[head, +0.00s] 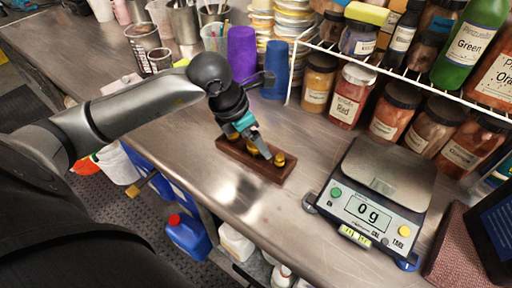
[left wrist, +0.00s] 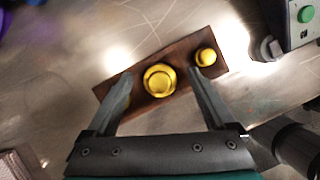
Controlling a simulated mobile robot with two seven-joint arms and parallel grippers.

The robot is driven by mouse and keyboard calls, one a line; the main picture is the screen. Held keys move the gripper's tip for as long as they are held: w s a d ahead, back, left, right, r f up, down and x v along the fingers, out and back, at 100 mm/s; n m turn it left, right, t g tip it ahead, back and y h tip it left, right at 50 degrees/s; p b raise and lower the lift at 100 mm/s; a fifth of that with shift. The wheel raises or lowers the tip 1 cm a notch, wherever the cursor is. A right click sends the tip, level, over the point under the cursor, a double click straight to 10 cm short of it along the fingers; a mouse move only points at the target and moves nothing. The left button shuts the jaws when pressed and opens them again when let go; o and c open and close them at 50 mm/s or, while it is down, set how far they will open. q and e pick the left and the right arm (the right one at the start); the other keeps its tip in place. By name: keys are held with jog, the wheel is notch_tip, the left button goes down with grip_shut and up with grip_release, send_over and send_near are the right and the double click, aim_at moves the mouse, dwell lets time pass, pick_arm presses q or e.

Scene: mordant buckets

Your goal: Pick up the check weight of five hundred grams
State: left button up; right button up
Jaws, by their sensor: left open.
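A dark wooden block (head: 228,149) on the steel counter holds brass check weights. In the left wrist view the block (left wrist: 184,78) carries a larger brass weight (left wrist: 159,80) and a smaller one (left wrist: 205,56). The smaller weight (head: 279,158) stands at the block's right end in the head view. My left gripper (left wrist: 161,77) is open above the block, its fingers on either side of the larger weight in the picture; I cannot tell whether they touch it. No gram marking is readable. In the head view the gripper (head: 258,149) partly hides the weights. My right gripper is out of view.
A scale (head: 378,190) reading 0 g stands right of the block. Purple (head: 242,54) and blue (head: 276,68) cups stand behind the arm. Labelled jars (head: 351,95) line the back under a wire shelf (head: 400,72). Bare counter (head: 232,195) lies in front of the block.

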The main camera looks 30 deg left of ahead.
pick_arm(q)
jog(key=shift+w+f, duration=0.15)
jog(key=shift+f, duration=0.2)
grip_shut()
dwell(0.5)
jog(key=shift+r, duration=0.1)
